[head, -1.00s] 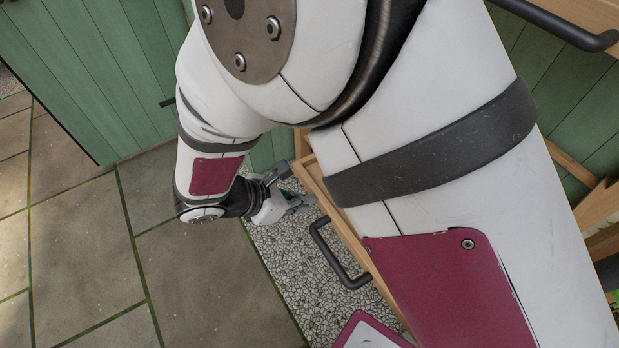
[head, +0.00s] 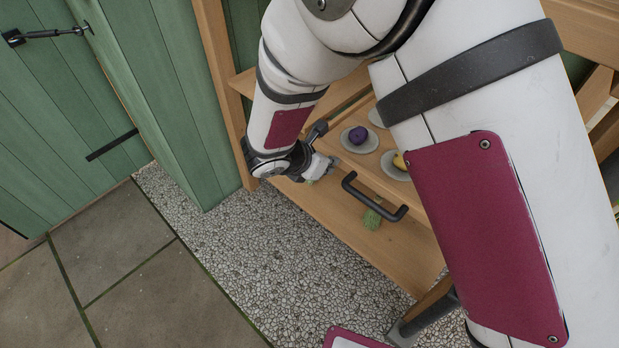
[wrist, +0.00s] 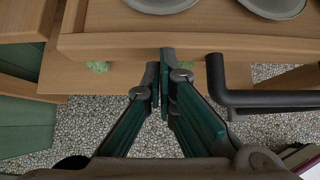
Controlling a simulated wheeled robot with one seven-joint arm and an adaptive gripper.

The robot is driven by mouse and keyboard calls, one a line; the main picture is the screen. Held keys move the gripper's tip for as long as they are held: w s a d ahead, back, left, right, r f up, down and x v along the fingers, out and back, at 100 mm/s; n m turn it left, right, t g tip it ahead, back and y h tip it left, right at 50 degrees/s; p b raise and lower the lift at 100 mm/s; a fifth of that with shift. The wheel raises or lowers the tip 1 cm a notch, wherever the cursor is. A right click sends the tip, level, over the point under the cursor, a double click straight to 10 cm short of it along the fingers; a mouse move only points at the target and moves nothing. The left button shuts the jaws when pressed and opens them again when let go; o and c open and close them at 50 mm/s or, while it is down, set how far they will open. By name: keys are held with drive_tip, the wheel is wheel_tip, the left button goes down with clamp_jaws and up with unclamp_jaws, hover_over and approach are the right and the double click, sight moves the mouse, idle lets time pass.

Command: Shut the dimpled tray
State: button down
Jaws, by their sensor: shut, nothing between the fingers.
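The dimpled tray (head: 370,174) is a wooden pull-out with a dark bar handle (head: 376,198) on its front. Round grey dishes (head: 359,140) sit in it, one with a purple thing (head: 358,134) and one with a yellow thing (head: 400,161). Its front board crosses the top of the wrist view (wrist: 130,45). My gripper (wrist: 161,70) is shut and empty, its tips at the front board, left of the handle; I cannot tell if they touch it. In the head view my gripper (head: 329,167) is at the tray's left front. My arm hides the tray's right side.
A wooden shelf (head: 335,208) lies below the tray, with a green lump (head: 372,217) on it. A wooden post (head: 217,90) and green plank walls (head: 175,90) stand left. Gravel (head: 270,255) and paving (head: 170,300) in front are clear.

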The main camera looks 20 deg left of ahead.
sight(338, 156)
drive_tip(key=shift+w+d, duration=0.3)
drive_tip(key=shift+w, duration=0.45)
drive_tip(key=shift+w+d, duration=0.3)
drive_tip(key=shift+w, duration=0.4)
